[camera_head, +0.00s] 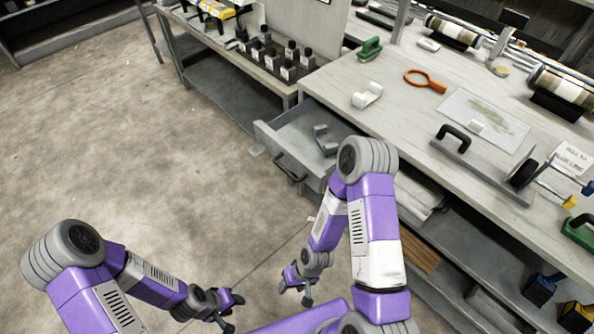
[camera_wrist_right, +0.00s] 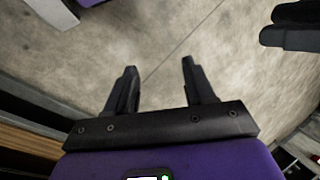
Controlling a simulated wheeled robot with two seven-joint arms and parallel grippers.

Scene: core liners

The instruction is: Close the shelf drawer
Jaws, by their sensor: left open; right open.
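The shelf drawer (camera_head: 272,129) is a grey drawer under the right-hand workbench, pulled out over the floor. Its dark handle (camera_head: 290,168) is on the front panel, and a grey object (camera_head: 325,139) lies inside. My right arm hides part of the drawer's near side. My right gripper (camera_head: 294,290) hangs low over the floor, in front of and below the drawer, apart from it. In the right wrist view its two fingers (camera_wrist_right: 158,85) are spread with only floor between them. My left gripper (camera_head: 233,313) is open and empty at the bottom, left of the right one, away from the drawer.
Another bench with dark bottles (camera_head: 272,60) stands behind. The concrete floor (camera_head: 130,130) left of the drawer is clear.

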